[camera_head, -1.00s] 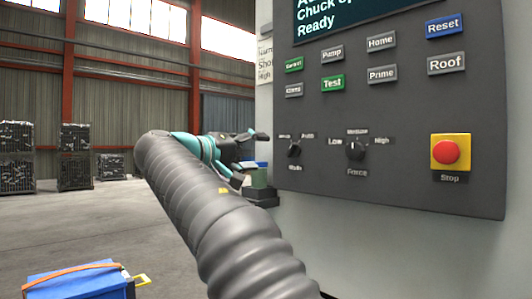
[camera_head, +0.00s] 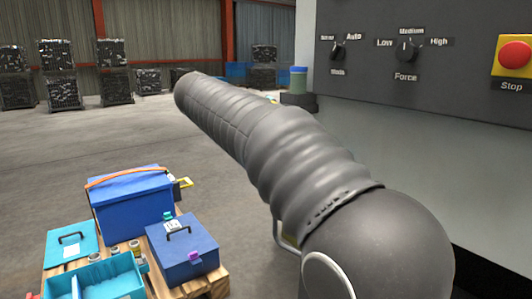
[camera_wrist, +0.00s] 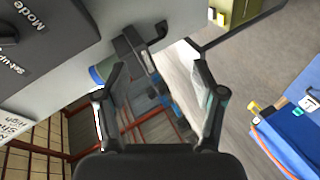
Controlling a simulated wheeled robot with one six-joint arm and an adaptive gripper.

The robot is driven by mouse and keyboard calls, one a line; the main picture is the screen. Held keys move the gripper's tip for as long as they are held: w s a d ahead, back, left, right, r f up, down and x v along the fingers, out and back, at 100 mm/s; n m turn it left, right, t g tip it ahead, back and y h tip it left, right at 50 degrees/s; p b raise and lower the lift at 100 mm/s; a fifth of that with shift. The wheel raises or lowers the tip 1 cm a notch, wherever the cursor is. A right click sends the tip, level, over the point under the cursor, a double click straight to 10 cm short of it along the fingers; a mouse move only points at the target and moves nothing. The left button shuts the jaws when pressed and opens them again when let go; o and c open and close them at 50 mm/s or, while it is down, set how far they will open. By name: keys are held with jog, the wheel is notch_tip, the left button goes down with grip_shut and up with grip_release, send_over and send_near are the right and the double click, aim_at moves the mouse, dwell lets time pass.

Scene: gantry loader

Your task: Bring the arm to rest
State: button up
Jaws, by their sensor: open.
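My arm shows in the head view as a ribbed grey sleeve reaching from the lower right up to the upper left. My gripper is hidden behind it there. In the wrist view my gripper (camera_wrist: 160,95) has its two fingers spread apart, with nothing between them. Beyond the fingers are the side of the grey machine and the hall floor. The control panel (camera_head: 460,82) stands to the right of my arm in the head view. Its Mode knob (camera_head: 338,52), Force knob (camera_head: 407,52) and red Stop button (camera_head: 514,55) show.
A pallet (camera_head: 218,282) at lower left carries a large blue box (camera_head: 132,210), a smaller blue case (camera_head: 183,252) and teal boxes. A blue-green cup (camera_head: 298,80) sits on a dark holder (camera_head: 299,101) at the machine's edge. Open floor (camera_head: 60,145) lies at left; stacked crates stand far back.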

jog(key=s+d+f+g+y, duration=0.2)
jog(key=s+d+f+y, duration=0.1)
jog(key=s+f, duration=0.5)
jog(key=s+d+f+g+y, duration=0.25)
jog(key=s+f, duration=0.35)
jog(key=f, duration=0.4)
jog(key=s+d+f+m+y, duration=0.1)
jog(key=s+d+f+m, duration=0.2)
jog(key=s, duration=0.8)
jog(key=s+d+f+m+y, duration=0.2)
jog(key=s+d+f, duration=0.4)
jog(key=s, duration=0.6)
jog(key=shift+d+f+m+g+p, duration=0.3)
jog(key=shift+d+m+g, duration=0.05)
jog(key=shift+m, duration=0.35)
